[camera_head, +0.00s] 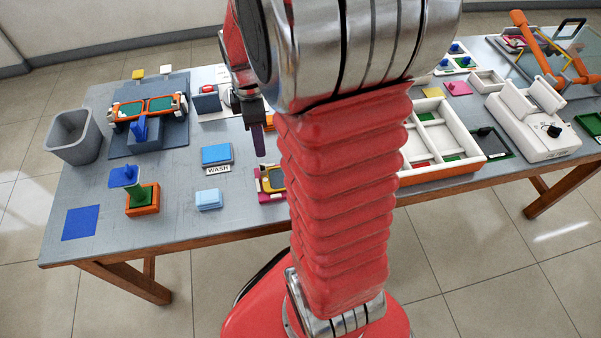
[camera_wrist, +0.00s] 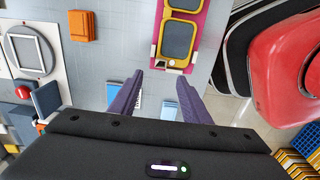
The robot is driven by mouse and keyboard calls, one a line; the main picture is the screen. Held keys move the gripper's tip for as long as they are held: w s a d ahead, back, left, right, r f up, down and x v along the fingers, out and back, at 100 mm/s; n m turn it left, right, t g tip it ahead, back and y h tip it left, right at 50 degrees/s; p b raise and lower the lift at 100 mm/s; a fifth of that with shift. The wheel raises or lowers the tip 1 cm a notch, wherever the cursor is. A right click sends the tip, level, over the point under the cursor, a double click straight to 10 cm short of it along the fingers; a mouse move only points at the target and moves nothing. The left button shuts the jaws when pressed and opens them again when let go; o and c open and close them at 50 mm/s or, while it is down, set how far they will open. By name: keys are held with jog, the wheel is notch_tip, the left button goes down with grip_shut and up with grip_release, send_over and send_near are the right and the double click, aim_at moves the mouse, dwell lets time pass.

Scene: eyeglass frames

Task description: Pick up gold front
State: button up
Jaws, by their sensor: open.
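The gold front (camera_wrist: 178,40) lies on a magenta mat (camera_wrist: 203,22) in the wrist view, with one dark lens opening fully visible and another cut by the top edge. In the head view the gold front (camera_head: 276,178) is partly hidden behind my red arm. My gripper (camera_wrist: 160,79) is open and empty. Its two purple fingers point toward the gold front, with the tips short of its near end and apart from it. In the head view my gripper (camera_head: 258,137) hangs above the table, beyond the gold front; only part of it shows.
A blue block (camera_head: 216,155) by the WASH label and a light-blue block (camera_head: 208,199) stand left of the mat. An orange fixture with a green block (camera_head: 143,199) and a grey bin (camera_head: 73,137) are farther left. A white compartment tray (camera_head: 441,142) is right of my arm.

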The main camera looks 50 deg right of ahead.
send_over(263, 167)
notch_tip(263, 167, down, 6)
jog(key=shift+r, duration=0.15)
jog(key=shift+f, duration=2.6)
jog(key=shift+c, duration=0.3)
grip_shut()
